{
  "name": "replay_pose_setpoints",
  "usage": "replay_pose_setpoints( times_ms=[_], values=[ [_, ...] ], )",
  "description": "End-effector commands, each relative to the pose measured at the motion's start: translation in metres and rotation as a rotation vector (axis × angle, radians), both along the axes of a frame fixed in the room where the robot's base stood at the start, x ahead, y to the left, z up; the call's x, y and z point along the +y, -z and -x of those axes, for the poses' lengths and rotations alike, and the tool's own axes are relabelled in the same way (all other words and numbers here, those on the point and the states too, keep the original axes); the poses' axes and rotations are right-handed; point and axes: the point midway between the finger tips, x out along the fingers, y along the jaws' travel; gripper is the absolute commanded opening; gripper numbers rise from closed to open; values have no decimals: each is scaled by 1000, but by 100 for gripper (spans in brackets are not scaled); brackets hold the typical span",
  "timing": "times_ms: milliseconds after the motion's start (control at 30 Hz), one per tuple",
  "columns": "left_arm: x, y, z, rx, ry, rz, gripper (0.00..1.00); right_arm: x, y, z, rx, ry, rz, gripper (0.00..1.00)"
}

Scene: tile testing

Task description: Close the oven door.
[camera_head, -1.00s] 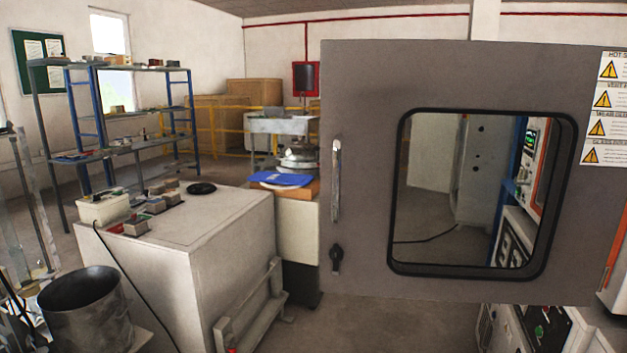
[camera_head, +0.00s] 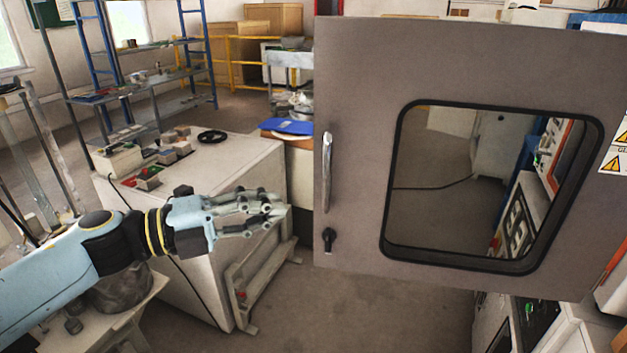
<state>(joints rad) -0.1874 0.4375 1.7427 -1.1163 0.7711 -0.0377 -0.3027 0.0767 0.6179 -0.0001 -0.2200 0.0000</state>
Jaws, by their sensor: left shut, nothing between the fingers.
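The oven door (camera_head: 360,130) is a large grey panel that stands swung open and fills the right half of the head view. It has a dark-framed window, a silver bar handle (camera_head: 327,172) near its left edge and a black latch knob (camera_head: 329,240) below that. The window shows machines and floor behind the door. My left gripper (camera_head: 282,212) comes in from the left on a light blue arm. It is shut and empty, a little left of the door's handle edge, with a gap between. My right gripper is out of view.
A white cabinet (camera_head: 245,165) with small boxes on top stands behind my left arm. A grey bucket (camera_head: 122,290) is below the arm. Blue shelving (camera_head: 150,80) is at the back left. The floor (camera_head: 370,310) below the door is clear.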

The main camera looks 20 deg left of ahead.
Motion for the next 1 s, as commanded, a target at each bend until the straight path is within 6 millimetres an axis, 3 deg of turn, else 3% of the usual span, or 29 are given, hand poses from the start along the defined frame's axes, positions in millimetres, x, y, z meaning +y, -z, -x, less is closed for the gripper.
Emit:
replay_pose_setpoints(
  times_ms=[267, 533, 1000],
  values=[
    [-44, -4, -41, 0, -1, 6, 0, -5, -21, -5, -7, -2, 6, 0],
    [-42, -1, -72, 1, -1, 2, 0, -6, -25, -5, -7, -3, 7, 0],
    [-41, 1, -77, 1, -1, 1, 0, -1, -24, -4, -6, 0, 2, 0]
  ],
)
